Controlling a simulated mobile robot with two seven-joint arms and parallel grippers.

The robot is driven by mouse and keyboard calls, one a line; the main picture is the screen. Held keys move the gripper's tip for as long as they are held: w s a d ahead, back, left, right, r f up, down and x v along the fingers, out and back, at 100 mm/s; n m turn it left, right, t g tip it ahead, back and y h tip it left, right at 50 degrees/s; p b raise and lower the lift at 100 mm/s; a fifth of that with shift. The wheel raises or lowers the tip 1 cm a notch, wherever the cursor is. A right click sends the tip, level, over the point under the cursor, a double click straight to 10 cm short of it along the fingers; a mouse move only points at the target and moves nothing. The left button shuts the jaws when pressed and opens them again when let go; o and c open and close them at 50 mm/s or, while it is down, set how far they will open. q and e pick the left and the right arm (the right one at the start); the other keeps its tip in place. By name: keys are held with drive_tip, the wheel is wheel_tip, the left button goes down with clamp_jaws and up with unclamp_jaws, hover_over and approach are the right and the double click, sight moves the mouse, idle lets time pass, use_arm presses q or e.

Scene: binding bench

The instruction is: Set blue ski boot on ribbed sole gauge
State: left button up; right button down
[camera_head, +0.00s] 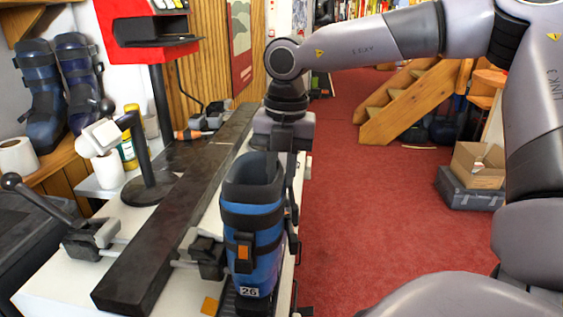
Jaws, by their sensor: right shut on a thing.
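The blue ski boot (266,240) stands upright near the right edge of the white bench, with dark straps, an orange buckle patch and a "26" label low on its front. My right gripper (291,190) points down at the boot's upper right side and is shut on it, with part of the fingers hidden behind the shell. A dark ribbed piece, seemingly the ribbed sole gauge (228,301), shows at the bottom edge beside and below the boot's toe. The boot hides most of it, and I cannot tell whether the sole touches it. My left gripper is out of view.
A long dark bar (170,230) runs along the bench (60,285) left of the boot, with binding clamps (203,254) beside it. A black stand (150,180) rises further left. Other boots (42,90) stand on a shelf. Red carpet (360,200) lies open to the right.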

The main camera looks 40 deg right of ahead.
drive_tip(key=shift+w+r, duration=0.1)
drive_tip(key=shift+r, duration=0.05)
drive_tip(key=c, duration=1)
unclamp_jaws()
drive_tip(key=shift+r, duration=0.1)
drive_tip(key=r, duration=1.1)
drive_tip(key=shift+s+d+r, duration=0.2)
drive_tip(key=shift+s+r, duration=0.15)
drive_tip(key=shift+s, duration=0.05)
